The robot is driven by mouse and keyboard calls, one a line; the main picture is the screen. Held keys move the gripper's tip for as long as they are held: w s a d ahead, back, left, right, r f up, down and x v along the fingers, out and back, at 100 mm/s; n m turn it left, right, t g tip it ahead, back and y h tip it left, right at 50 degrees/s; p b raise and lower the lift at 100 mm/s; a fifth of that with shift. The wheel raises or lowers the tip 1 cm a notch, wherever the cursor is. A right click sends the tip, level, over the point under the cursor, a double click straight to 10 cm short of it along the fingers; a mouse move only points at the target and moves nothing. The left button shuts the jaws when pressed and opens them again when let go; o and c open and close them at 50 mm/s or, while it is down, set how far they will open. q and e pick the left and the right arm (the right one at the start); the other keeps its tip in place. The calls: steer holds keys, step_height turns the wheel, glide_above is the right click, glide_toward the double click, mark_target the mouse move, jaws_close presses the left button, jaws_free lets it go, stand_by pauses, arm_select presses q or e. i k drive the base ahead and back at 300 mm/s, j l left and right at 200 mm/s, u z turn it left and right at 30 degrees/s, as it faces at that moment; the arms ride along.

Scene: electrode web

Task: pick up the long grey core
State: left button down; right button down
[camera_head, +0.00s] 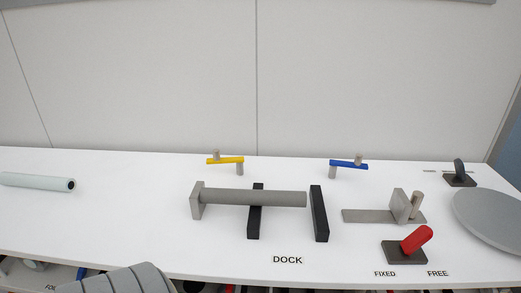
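A long grey cylinder (275,199), which looks like the long grey core, lies level across the middle of the white table above the DOCK label. Its left end meets an upright grey block (197,201). It passes over a black bar (254,225), and its right end comes close to a second black bar (319,214); I cannot tell whether they touch. A paler cylinder (35,181) with a dark end lies at the far left, cut off by the picture edge. Neither of my grippers is in view.
Yellow (226,160) and blue (348,164) cranks stand behind the dock. At right are a grey bracket (372,216), a red lever (416,239) by FIXED and FREE labels, a dark part (459,174) and a grey disc (495,217). The table between the pale cylinder and dock is clear.

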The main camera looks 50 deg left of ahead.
mark_target(209, 195)
steer(key=j+u, duration=0.1)
steer(key=u, duration=1.5)
steer(key=i+j+z, duration=0.2)
steer(key=i+z, duration=0.2)
